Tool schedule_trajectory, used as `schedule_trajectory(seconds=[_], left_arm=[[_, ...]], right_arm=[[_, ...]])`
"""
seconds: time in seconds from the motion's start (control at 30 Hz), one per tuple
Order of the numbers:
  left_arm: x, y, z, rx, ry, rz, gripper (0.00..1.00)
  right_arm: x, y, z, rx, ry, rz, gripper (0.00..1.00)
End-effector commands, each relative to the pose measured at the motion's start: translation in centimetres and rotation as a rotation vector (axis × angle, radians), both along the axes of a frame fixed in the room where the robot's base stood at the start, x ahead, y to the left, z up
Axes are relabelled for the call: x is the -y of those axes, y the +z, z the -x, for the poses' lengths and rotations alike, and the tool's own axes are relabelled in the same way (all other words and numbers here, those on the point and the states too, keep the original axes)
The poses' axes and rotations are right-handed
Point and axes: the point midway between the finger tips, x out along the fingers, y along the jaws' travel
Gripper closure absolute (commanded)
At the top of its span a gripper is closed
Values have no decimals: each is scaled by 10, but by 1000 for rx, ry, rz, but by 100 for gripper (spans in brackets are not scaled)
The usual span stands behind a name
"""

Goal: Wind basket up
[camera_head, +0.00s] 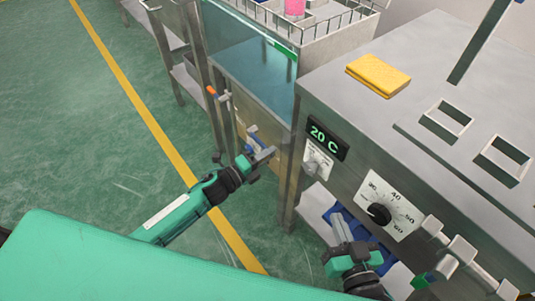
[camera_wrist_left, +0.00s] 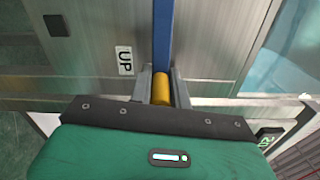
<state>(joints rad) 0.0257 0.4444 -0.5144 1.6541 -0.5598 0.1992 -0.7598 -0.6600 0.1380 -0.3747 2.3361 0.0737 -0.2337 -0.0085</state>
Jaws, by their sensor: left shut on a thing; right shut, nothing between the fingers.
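A wire basket (camera_head: 262,13) stands at the top of the picture by the far end of the water tank (camera_head: 235,45), with a pink can beside its wires. It is partly cut off by the frame. My left gripper (camera_head: 263,156) is at the front of the bench, shut on the yellow crank handle (camera_wrist_left: 161,88). The handle sits between the two fingers at the end of a blue crank arm (camera_wrist_left: 163,35), which points upward in the left wrist view. An "UP" label (camera_wrist_left: 124,60) is on the metal panel left of it. My right gripper (camera_head: 342,228) is shut and empty, low in front of the bench.
A "20 C" display (camera_head: 327,139) and a dial (camera_head: 381,213) are on the front. Open green floor lies left.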

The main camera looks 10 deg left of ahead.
Motion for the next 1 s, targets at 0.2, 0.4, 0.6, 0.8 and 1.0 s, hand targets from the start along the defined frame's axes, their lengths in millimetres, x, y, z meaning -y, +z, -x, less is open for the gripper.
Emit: schedule_trajectory(seconds=[0.2, 0.4, 0.6, 0.8, 1.0], left_arm=[[-4, -3, -2, -4, 9, -8, 100], [-4, -3, -2, -5, 10, -8, 66], [-2, -2, -1, -4, 6, -4, 61], [-4, -1, 3, -3, 5, -2, 61], [-20, -1, 23, -6, 5, -3, 61]], right_arm=[[0, 0, 0, 2, 0, -1, 100], [0, 0, 0, 2, -1, -1, 100], [0, 0, -1, 2, -1, -1, 100], [0, 1, -1, -1, -1, 1, 100], [-2, -6, 3, -44, 9, 11, 100]])
